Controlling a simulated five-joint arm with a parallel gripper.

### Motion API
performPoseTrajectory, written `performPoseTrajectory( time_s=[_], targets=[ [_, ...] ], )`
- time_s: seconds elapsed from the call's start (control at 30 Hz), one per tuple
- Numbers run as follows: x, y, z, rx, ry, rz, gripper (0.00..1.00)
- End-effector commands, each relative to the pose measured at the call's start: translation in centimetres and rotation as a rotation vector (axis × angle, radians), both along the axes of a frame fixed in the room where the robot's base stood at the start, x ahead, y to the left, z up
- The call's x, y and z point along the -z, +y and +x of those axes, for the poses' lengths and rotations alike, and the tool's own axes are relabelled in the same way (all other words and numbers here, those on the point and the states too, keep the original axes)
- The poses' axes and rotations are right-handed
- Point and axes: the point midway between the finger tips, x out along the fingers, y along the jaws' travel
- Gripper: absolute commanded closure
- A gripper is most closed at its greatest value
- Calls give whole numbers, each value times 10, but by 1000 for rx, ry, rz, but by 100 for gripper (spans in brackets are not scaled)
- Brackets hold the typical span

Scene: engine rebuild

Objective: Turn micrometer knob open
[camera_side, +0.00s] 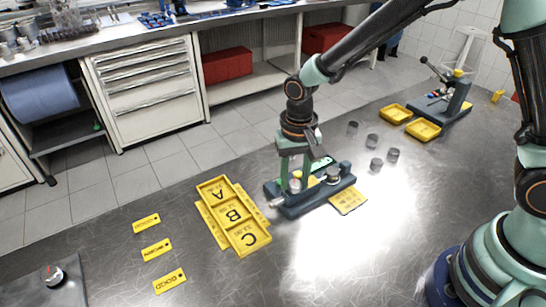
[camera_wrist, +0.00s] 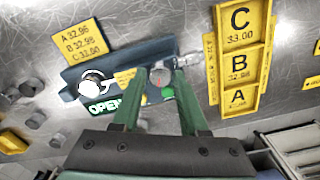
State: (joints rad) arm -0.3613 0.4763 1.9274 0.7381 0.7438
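The micrometer station is a dark blue-grey base (camera_side: 318,203) on the metal table, also seen in the wrist view (camera_wrist: 84,72). A small grey round knob (camera_wrist: 160,76) sits at one end of it, and it shows in the side view (camera_side: 294,186). My gripper (camera_side: 294,190) points down over that end. In the wrist view its two green fingers (camera_wrist: 161,74) stand apart, one on each side of the knob. I cannot tell whether they touch it. A green "OPEN" label (camera_wrist: 104,107) and a round green spot (camera_wrist: 168,93) lie near the fingers.
Yellow trays A, B, C (camera_side: 232,216) lie close left of the station. A yellow value card (camera_side: 348,201) lies in front. Several grey cylinders (camera_side: 372,140) stand behind right, before yellow trays (camera_side: 423,130) and a press (camera_side: 456,95). Yellow labels (camera_side: 156,249) lie left.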

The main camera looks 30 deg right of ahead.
Motion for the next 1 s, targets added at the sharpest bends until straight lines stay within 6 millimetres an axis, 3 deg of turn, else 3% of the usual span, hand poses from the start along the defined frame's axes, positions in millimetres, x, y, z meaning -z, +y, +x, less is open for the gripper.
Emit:
performPoseTrajectory(
  time_s=[0.47, 1.0],
  targets=[
    [-6, 0, 1, -1, -4, 1, 34],
    [-103, 0, 1, -1, -5, 2, 34]
  ],
)
